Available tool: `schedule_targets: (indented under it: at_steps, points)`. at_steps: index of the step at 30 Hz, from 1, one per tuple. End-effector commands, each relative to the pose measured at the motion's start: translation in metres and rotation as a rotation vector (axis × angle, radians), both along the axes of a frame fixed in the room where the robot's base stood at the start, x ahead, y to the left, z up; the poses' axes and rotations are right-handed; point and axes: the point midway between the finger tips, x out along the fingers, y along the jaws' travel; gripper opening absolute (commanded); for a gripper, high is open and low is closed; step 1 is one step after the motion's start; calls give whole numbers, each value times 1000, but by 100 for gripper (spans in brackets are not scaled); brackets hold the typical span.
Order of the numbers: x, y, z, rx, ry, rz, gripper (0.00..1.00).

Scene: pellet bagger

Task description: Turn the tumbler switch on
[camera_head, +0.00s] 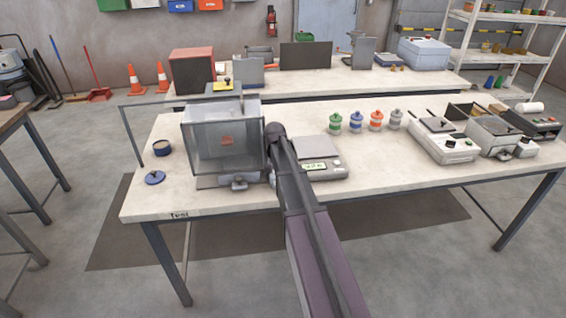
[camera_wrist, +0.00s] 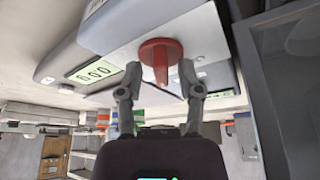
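The tumbler switch appears to be the red knob (camera_wrist: 160,54) with a raised grip bar, on a pale panel at the top middle of the wrist view. My gripper (camera_wrist: 160,70) is open, one finger on each side of the knob's grip bar. A gap shows on both sides, more clearly at the left finger. In the head view my arm hides the gripper and the knob, between the clear-walled box machine (camera_head: 222,140) and the scale (camera_head: 318,152). I cannot tell the knob's on or off position.
A scale display (camera_wrist: 93,72) is lit green in the wrist view. On the table (camera_head: 370,190) stand several small jars (camera_head: 356,122) behind the scale and a sealer-like device (camera_head: 444,140) at right. A dark round lid (camera_head: 154,178) lies at the left front.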

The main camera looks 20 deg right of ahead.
Motion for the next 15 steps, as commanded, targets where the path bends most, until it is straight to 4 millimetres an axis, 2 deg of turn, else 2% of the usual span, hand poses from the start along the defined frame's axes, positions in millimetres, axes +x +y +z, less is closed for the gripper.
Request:
schedule_targets:
  at_steps: [15]
  points:
    - [1, 0, 0, 0, -2, 22, 51]
